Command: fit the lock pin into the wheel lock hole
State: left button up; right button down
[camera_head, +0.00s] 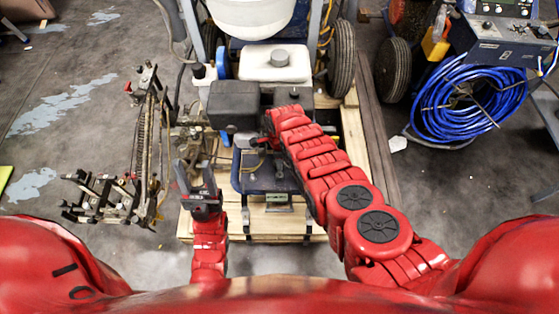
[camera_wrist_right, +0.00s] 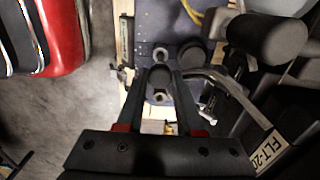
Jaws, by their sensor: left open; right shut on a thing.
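The line striper (camera_head: 250,110) stands in the middle of the head view. My right gripper (camera_head: 264,143) reaches in over its front, and my own arm partly hides it. In the right wrist view its two dark fingers (camera_wrist_right: 159,82) are shut on a small dark round-ended piece (camera_wrist_right: 158,74), which looks like the lock pin. A light metal ring (camera_wrist_right: 160,53) lies just beyond the fingertips; I cannot tell whether it is the wheel lock hole. My left gripper (camera_head: 197,178) is open and empty, left of the blue plate (camera_head: 262,181).
A wooden pallet (camera_head: 285,222) lies under the machine. A black engine block (camera_head: 234,105) is close to my right gripper. A metal frame with a spring (camera_head: 148,130) stands at left. A blue hose coil (camera_head: 462,105) and wheel (camera_head: 392,69) are at right.

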jog(key=shift+f+b, duration=2.8)
jog(key=shift+f, duration=0.05)
dwell(0.9)
jog(key=shift+c, duration=0.7)
grip_release()
jog(key=shift+r, duration=0.15)
notch_tip(320, 180, up, 7)
jog(key=p, duration=0.7)
dwell(0.6)
